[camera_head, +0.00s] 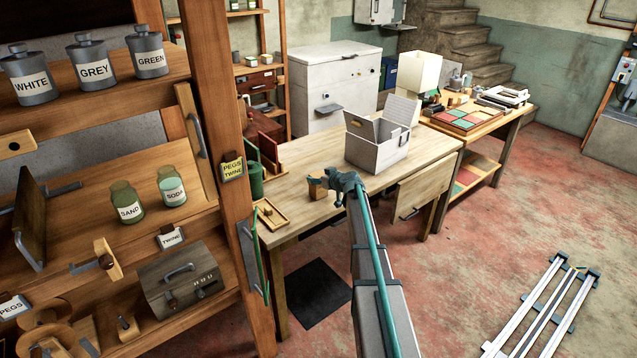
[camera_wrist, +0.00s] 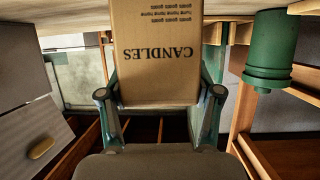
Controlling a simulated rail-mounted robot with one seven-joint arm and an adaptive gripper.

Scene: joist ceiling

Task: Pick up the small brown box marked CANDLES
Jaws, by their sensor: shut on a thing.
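The small brown box marked CANDLES (camera_wrist: 158,50) fills the upper middle of the wrist view, its lettering upside down. My gripper (camera_wrist: 160,92) has one finger on each side of it and is shut on it. In the head view my gripper (camera_head: 330,182) is over the left part of the wooden table (camera_head: 300,205). The brown box (camera_head: 316,190) shows there as a small patch at the fingers, mostly hidden by them. I cannot tell whether the box touches the tabletop.
An open grey-white carton (camera_head: 376,152) stands on the table to the right of my gripper. A small wooden tray (camera_head: 270,214) lies at the table's left end. A green canister (camera_wrist: 270,50) is at the right in the wrist view. A wooden post (camera_head: 228,150) and shelves stand left.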

